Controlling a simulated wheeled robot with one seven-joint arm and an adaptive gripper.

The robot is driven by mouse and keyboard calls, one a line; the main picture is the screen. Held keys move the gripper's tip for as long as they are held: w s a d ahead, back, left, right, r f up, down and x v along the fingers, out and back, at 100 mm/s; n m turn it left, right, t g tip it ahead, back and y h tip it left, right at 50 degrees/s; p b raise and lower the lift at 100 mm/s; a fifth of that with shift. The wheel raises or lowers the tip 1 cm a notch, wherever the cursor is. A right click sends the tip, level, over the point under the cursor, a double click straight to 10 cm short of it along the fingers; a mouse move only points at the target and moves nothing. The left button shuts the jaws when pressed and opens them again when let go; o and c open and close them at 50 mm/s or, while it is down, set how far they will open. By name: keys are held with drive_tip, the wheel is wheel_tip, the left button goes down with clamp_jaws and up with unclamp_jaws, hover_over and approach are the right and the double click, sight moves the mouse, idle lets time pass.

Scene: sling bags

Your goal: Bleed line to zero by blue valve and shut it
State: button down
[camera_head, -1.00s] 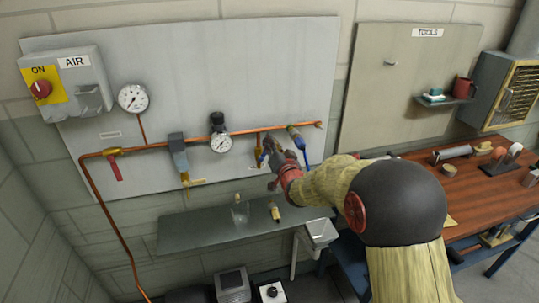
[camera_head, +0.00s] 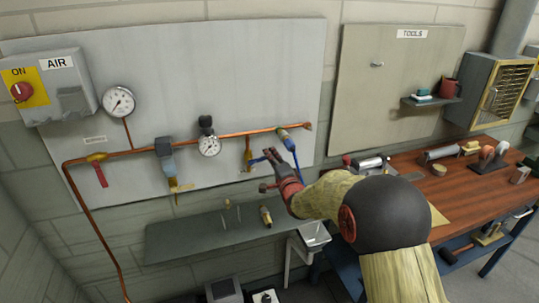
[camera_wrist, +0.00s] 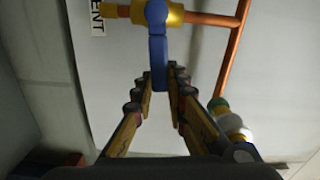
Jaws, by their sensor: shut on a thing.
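The blue valve is a brass body (camera_wrist: 172,14) with a blue lever handle (camera_wrist: 158,62) in the wrist view. My gripper (camera_wrist: 159,84) is shut on the free end of this lever, with one finger on each side. In the head view, my gripper (camera_head: 268,155) is at the short brass branch (camera_head: 248,152) below the copper line, and hides part of the lever. The line carries a round white gauge (camera_head: 119,101) at left and a regulator gauge (camera_head: 209,145) nearer the middle. Their needles are too small to read surely.
A red-handled valve (camera_head: 99,172) and a blue-grey filter (camera_head: 166,158) hang on the line at left. A blue-ended fitting (camera_head: 287,139) with a blue hose is close right of my gripper. A grey shelf (camera_head: 190,238) lies below. A wooden bench (camera_head: 450,195) is at right.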

drive_tip(key=shift+f+m, duration=0.6)
drive_tip(key=shift+m, duration=0.2)
drive_tip(key=c, duration=1.8)
unclamp_jaws()
drive_tip(key=shift+o, duration=0.2)
drive_tip(key=v, duration=1.2)
